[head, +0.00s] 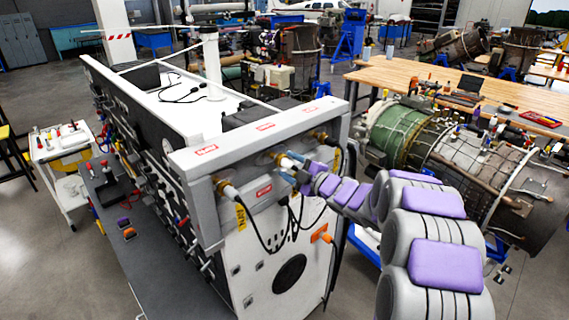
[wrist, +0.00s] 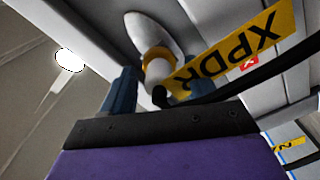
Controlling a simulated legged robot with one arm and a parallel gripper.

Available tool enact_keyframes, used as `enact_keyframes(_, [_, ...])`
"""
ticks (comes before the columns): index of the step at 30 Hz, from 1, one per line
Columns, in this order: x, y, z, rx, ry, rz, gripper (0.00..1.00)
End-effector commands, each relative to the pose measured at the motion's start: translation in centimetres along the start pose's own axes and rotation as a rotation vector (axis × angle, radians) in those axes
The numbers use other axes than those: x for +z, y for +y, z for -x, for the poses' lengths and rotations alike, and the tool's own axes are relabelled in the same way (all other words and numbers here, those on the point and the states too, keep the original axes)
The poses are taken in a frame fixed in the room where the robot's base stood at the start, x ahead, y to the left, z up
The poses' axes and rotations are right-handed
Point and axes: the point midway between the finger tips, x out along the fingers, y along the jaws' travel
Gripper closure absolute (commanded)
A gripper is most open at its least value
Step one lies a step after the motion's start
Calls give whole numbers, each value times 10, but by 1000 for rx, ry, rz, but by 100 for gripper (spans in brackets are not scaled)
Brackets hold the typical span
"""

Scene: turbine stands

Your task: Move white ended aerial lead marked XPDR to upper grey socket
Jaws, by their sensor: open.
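In the wrist view, the white lead end (wrist: 157,70) sits against a yellow ring on a pale rounded fitting (wrist: 147,32) of the grey panel. Its yellow tag (wrist: 228,56) reads XPDR and slants across the right side. In the head view, my gripper (head: 296,170) is at the front panel (head: 200,172), by the upper connectors. I cannot surely pick out the upper grey socket.
Another brass connector (head: 320,137) is at upper right. Black cables loop below, near an orange piece (head: 321,235). A turbine engine (head: 455,155) stands to the right.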

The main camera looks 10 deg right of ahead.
Motion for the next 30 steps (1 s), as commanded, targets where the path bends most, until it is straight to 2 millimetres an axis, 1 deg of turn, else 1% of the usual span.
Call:
enact_keyframes(23, [1,3,1,1,0,-1,40])
enact_keyframes(25, [1,3,1,1,0,-1,44])
enact_keyframes(30, [1,3,1,1,0,-1,61])
